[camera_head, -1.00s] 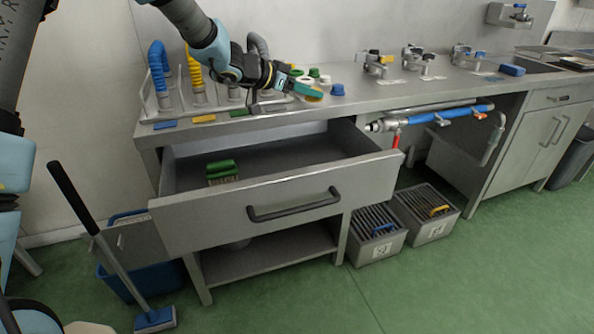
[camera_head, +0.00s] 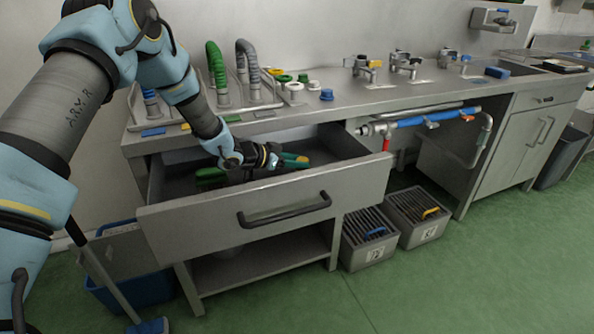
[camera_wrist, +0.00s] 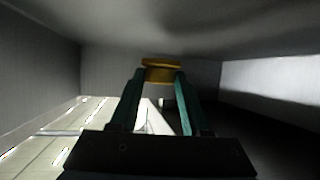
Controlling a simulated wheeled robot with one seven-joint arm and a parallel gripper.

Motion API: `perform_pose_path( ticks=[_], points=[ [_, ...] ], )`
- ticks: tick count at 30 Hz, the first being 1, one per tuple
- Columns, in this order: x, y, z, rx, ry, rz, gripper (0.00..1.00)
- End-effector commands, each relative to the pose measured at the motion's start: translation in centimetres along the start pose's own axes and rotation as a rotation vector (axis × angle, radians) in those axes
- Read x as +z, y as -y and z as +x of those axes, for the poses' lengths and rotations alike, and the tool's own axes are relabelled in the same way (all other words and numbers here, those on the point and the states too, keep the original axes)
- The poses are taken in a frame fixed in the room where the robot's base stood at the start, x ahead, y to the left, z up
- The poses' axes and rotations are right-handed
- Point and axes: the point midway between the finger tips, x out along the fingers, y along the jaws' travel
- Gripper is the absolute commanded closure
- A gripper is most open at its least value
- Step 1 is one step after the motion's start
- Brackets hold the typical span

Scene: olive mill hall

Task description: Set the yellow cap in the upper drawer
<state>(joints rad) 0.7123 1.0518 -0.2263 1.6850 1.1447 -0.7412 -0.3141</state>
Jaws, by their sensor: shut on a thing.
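My gripper (camera_head: 296,160) has green fingers and is inside the open upper drawer (camera_head: 283,206), toward its right part. In the wrist view, the fingers of my gripper (camera_wrist: 158,85) are shut on the yellow cap (camera_wrist: 160,72), held at the fingertips with grey metal surfaces around it. I cannot tell whether the cap touches the drawer floor. In the head view the cap is hardly distinguishable at the fingertips. The drawer is pulled out under the counter, and my arm hides part of its inside.
A green brush (camera_head: 208,174) lies in the drawer's left part. On the counter stand a blue cap (camera_head: 326,95), a white cap (camera_head: 313,86), green pieces and another yellow round piece (camera_head: 275,71). Grey crates (camera_head: 368,241) stand on the floor to the right.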

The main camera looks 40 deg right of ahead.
Motion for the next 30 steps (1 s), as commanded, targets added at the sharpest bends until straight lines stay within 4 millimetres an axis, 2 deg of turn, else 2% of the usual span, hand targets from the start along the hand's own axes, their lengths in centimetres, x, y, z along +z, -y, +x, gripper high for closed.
perform_pose_path(
  ticks=[7,15,30],
  points=[
    [2.9,-0.1,1.4,0.002,0.0,-0.002,1.0],
    [3.0,-0.1,1.5,0.001,0.0,-0.001,1.0],
    [4.6,-0.3,2.1,0.004,0.006,-0.007,1.0]
  ],
)
